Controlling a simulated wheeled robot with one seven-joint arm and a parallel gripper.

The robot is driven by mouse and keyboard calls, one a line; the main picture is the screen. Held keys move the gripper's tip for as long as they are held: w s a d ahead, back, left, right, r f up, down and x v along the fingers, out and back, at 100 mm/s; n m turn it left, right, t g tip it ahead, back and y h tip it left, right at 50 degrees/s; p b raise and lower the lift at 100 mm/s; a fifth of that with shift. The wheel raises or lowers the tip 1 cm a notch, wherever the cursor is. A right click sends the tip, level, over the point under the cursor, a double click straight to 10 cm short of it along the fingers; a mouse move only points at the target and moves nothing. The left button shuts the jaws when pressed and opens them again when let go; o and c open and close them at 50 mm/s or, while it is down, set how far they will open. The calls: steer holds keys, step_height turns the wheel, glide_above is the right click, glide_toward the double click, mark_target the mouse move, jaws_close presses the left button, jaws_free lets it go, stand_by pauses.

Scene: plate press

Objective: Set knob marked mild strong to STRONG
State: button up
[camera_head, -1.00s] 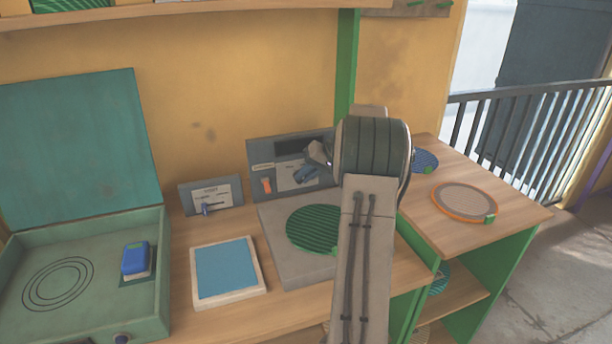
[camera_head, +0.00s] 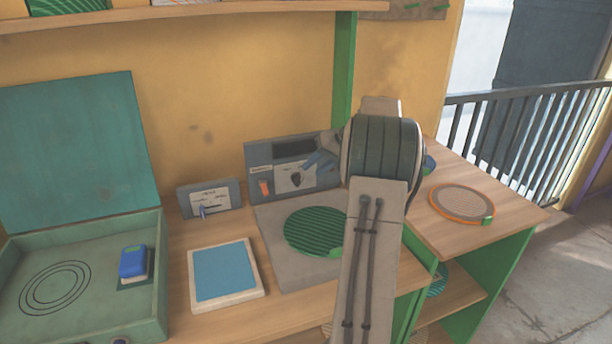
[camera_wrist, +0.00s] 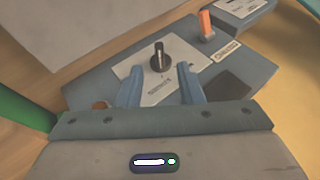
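A dark knob (camera_wrist: 160,60) with a pale pointer line sits on a white label plate of the grey control panel (camera_wrist: 97,79). The knob also shows in the head view (camera_head: 297,180); the print beside it is too small to read. My gripper (camera_wrist: 159,76) is open, its two blue fingers spread on either side of the space just short of the knob. The fingers do not appear to grip the knob. In the head view my gripper (camera_head: 318,162) is at the panel, up and right of the knob, partly hidden by my arm.
An orange switch (camera_head: 264,187) sits on the same panel, also visible in the wrist view (camera_wrist: 206,24). A smaller panel (camera_head: 184,203) with a blue lever stands to the left. A green striped disc (camera_head: 312,230) lies on the grey plate in front. A blue-topped block (camera_head: 224,272) is nearby.

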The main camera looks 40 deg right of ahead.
steer(key=v, duration=0.8)
steer(key=shift+w, duration=0.1)
stand_by(2.4)
